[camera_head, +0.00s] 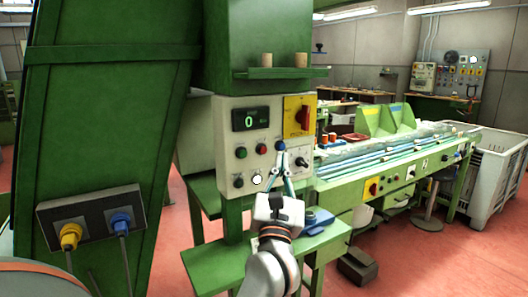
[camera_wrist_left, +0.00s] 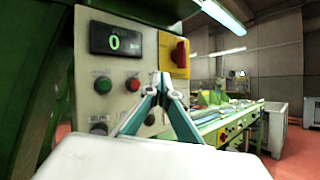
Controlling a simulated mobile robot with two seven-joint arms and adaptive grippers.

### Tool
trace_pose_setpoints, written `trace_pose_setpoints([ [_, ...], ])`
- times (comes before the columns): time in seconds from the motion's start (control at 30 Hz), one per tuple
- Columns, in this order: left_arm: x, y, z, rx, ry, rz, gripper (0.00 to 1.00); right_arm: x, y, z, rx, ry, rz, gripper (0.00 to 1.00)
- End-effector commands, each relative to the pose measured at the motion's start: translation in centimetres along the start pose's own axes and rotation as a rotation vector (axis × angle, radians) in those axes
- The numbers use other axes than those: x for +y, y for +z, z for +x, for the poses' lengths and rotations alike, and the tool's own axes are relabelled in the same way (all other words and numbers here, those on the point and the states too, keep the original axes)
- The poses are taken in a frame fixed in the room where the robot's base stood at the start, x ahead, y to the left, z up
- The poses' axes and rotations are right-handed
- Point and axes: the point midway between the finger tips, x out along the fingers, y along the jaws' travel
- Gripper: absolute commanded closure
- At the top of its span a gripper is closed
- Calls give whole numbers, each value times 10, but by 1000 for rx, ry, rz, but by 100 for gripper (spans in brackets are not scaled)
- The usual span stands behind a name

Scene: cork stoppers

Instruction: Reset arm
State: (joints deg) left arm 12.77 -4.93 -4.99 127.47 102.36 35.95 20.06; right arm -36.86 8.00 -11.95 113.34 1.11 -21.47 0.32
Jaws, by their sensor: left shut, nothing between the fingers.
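My left gripper (camera_head: 282,160) is in front of the control panel (camera_head: 228,151), its fingertips together with nothing between them. In the left wrist view the shut fingertips (camera_wrist_left: 160,82) show in front of the panel, beside the red button. Whether they touch the panel I cannot tell. The panel carries a display (camera_head: 250,118) reading 0, a red rotary switch (camera_head: 302,117) on a yellow plate, and several small buttons and knobs. Two cork stoppers (camera_head: 267,60) (camera_head: 301,60) stand upright on the green shelf (camera_head: 280,73) above. My right gripper is not in view.
A green machine bench (camera_head: 340,190) runs back to the right, with a grey crate (camera_head: 490,180) beside it. A green cabinet (camera_head: 110,90) with yellow and blue plugs stands at the left. A low green table (camera_head: 310,245) is below the panel. Red floor is open at the front right.

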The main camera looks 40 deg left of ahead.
Motion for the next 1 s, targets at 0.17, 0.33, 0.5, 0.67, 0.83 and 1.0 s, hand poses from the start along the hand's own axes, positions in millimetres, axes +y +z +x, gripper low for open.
trace_pose_setpoints([
  [0.17,0,0,0,0,0,0,100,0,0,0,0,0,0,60],
  [0.33,0,0,0,0,0,0,100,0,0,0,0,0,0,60],
  [0.5,0,0,0,0,0,0,100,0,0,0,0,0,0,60],
  [0.67,0,0,0,0,0,0,100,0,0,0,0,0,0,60],
  [0.83,-5,-8,-9,-17,-11,117,100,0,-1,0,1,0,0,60],
  [1.0,-34,-34,-51,-115,-92,570,100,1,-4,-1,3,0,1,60],
])
